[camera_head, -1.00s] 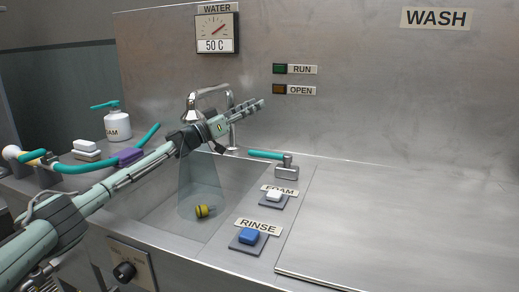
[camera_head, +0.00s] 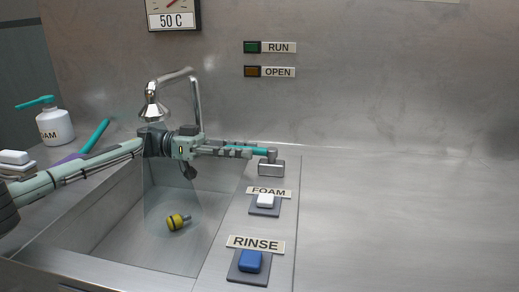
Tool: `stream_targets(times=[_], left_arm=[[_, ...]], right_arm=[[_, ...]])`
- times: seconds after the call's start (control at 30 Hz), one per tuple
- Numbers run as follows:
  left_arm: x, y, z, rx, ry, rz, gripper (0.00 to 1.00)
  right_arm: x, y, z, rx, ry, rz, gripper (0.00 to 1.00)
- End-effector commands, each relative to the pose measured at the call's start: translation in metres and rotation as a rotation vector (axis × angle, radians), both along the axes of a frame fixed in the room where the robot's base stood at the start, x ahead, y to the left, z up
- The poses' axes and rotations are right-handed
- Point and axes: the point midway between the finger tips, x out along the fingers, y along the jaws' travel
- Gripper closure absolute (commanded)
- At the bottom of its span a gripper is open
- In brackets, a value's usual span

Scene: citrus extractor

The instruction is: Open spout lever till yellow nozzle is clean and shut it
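The yellow nozzle (camera_head: 177,222), with a dark end, lies on the floor of the sink. A pale see-through cone (camera_head: 160,200) spreads from the spout head (camera_head: 153,110) down over it. The spout lever, a teal handle (camera_head: 260,151) on a metal base (camera_head: 271,169), stands on the counter just right of the spout and points left. My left gripper (camera_head: 246,153) reaches across below the spout with its fingers along the teal handle, overlapping it in the view. Whether they grip it cannot be told. My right gripper is out of view.
A white FOAM button (camera_head: 265,200) and a blue RINSE button (camera_head: 250,262) sit on the sink's right ledge. A foam bottle (camera_head: 55,126) and white blocks (camera_head: 14,160) stand at the left. The steel counter (camera_head: 400,220) at the right is clear.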

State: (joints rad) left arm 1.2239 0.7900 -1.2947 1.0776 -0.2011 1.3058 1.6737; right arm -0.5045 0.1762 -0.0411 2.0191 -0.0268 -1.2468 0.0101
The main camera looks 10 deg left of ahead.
Motion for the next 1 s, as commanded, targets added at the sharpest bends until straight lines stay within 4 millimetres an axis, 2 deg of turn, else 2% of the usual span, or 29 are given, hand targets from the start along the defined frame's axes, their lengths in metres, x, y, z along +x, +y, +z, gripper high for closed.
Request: stream_targets(times=[0.1, 0.23, 0.4, 0.6, 0.67, 0.9, 1.0], left_arm=[[-0.001, -0.020, 0.001, -0.001, -0.001, -0.003, 0.63], [0.000, -0.035, 0.001, -0.001, -0.002, -0.001, 0.63], [0.000, -0.043, 0.001, -0.001, -0.002, 0.001, 0.63], [0.000, -0.043, 0.000, -0.001, -0.002, 0.002, 0.63], [0.000, -0.043, 0.000, -0.001, -0.002, 0.002, 0.68], [0.000, -0.043, 0.001, -0.002, -0.002, 0.001, 0.98], [0.000, -0.043, 0.001, -0.002, -0.002, 0.001, 1.00]], right_arm=[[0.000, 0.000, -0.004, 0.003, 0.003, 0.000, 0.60], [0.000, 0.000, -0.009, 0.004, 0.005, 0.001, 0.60], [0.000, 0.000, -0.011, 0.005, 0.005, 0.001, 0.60], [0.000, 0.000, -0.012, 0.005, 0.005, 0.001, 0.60], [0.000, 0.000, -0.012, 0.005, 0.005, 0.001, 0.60], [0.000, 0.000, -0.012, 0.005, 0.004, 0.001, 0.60], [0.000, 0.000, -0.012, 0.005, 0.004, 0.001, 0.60]])
